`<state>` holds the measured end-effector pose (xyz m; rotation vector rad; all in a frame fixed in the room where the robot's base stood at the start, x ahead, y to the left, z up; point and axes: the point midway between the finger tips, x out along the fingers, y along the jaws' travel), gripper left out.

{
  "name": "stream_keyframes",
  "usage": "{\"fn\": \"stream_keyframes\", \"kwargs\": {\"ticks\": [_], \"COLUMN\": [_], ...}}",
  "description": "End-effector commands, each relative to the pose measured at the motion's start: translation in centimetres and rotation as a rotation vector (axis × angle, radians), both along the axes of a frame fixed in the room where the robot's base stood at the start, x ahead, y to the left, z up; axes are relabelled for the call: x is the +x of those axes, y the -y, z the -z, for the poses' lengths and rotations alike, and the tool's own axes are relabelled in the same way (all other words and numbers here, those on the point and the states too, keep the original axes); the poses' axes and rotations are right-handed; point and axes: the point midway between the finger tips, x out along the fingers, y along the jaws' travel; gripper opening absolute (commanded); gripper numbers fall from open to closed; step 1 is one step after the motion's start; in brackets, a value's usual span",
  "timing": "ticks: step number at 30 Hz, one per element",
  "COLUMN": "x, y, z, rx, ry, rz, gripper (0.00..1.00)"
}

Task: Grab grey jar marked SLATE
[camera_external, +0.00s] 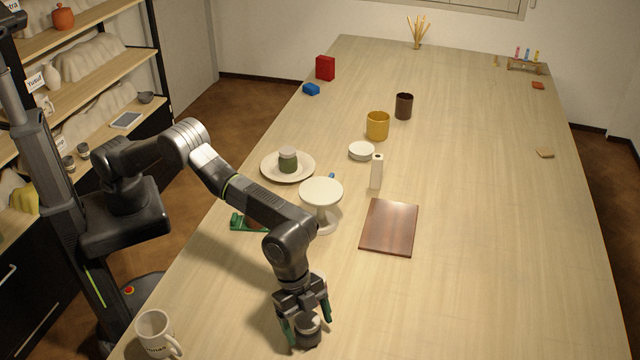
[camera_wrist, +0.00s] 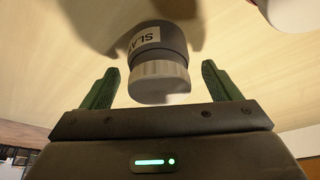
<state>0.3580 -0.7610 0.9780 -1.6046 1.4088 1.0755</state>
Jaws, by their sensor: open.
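The grey jar (camera_wrist: 155,42) has a pale ribbed lid and a white label whose visible letters read "SLA". It stands on the table near the front edge in the external view (camera_external: 308,338). My gripper (camera_external: 308,318) is open above it, with its green fingers at either side of the jar. In the wrist view the lid lies between the two green fingertips (camera_wrist: 160,80), with a gap on each side. The rest of the label is turned out of sight.
A white mug (camera_external: 155,333) stands at the front left. A white pedestal stand (camera_external: 321,192), a brown board (camera_external: 389,228) and a plate (camera_external: 269,167) bearing a green jar (camera_external: 288,160) lie behind my gripper. The table right of my gripper is clear.

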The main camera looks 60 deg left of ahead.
Motion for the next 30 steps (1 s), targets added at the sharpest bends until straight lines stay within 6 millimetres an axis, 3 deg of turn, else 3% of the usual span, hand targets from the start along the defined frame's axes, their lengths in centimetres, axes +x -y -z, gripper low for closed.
{"fn": "stream_keyframes", "kwargs": {"ticks": [5, 13, 22, 30], "x": [0.0, 0.0, 0.0, 0.0], "y": [0.0, 0.0, 0.0, 0.1], "z": [0.0, 0.0, -0.6, -5.5], "rx": [0.000, 0.000, -0.003, -0.007], "ry": [0.000, 0.000, 0.002, 0.005], "rz": [0.000, 0.000, 0.001, 0.002], "gripper": [0.81, 0.28, 0.28, 0.28]}}
